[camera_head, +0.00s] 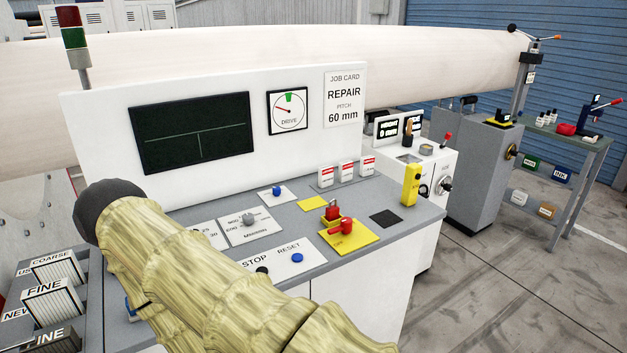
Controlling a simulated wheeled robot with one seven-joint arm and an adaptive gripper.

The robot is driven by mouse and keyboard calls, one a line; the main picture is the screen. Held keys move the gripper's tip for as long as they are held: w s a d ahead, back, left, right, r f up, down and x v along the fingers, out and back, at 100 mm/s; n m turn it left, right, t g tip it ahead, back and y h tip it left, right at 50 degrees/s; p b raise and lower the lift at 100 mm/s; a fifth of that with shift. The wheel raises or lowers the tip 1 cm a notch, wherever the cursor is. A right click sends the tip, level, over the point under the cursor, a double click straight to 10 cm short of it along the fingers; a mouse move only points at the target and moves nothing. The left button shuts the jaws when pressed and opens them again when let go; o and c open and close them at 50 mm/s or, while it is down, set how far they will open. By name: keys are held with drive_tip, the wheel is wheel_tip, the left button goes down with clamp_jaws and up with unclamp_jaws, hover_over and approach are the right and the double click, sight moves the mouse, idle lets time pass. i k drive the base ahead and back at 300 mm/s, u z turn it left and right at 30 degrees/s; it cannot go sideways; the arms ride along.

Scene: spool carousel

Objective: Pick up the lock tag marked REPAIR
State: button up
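Three small white tags with red bands stand in a row on a grey strip at the back right of the console. They are the left tag (327,177), the middle tag (346,171) and the right tag (367,165). Their print is too small to read, so I cannot tell which one says REPAIR. My arm, in a yellowish sleeve with a dark rounded end, crosses the lower left in front of the console. My gripper's fingers are not visible.
The grey console top (300,195) holds a yellow plate (362,239) with red switch parts, a blue knob (277,191) and a yellow handheld box (411,185). A white roll (430,62) spans behind. Card racks (50,300) stand at lower left. Floor (500,290) at right is clear.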

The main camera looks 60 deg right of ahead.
sight(327, 174)
drive_tip(key=k, duration=0.8)
drive_tip(key=z, duration=1.05)
drive_tip(key=i, duration=0.2)
